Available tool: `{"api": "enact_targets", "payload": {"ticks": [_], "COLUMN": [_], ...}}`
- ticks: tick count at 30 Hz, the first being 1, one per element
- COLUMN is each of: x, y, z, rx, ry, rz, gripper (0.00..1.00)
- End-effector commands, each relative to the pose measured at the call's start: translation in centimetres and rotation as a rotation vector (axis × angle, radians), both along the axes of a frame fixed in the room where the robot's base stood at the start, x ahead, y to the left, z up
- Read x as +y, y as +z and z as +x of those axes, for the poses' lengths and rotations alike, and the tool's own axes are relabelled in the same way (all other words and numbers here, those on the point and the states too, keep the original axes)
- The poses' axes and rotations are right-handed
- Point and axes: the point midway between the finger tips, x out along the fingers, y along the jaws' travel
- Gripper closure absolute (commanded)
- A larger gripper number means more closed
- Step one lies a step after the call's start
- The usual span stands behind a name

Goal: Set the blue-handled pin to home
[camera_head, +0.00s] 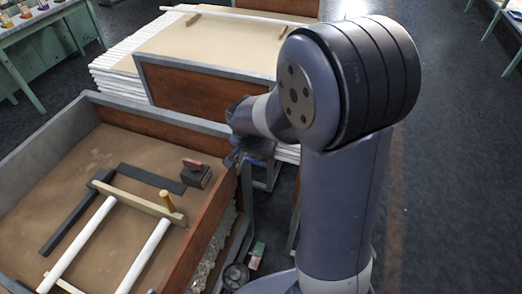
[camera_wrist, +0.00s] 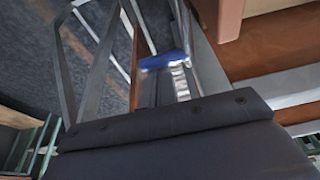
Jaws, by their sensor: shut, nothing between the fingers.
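The blue-handled pin (camera_wrist: 156,62) shows in the wrist view, above the dark edge of my wrist. My gripper (camera_head: 233,159) is shut and empty at the end of the arm, outside the right wall of the wooden box. I cannot tell the exact gap to the pin. No home mark is readable.
The open box (camera_head: 40,143) at left holds a frame with white rods (camera_head: 148,252), a wooden peg (camera_head: 168,200) and a black block with a red top (camera_head: 195,174). A second box (camera_head: 205,100) stands behind. Dark floor (camera_head: 450,200) is clear at right.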

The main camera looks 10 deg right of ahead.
Motion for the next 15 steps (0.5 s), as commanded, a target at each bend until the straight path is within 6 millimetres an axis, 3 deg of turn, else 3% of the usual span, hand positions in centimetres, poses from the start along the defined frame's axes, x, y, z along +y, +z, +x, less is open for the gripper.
{"api": "enact_targets", "payload": {"ticks": [15], "x": [0.47], "y": [0.12], "z": [-0.85], "rx": [0.006], "ry": [-0.001], "rz": [0.0], "gripper": [1.0]}}
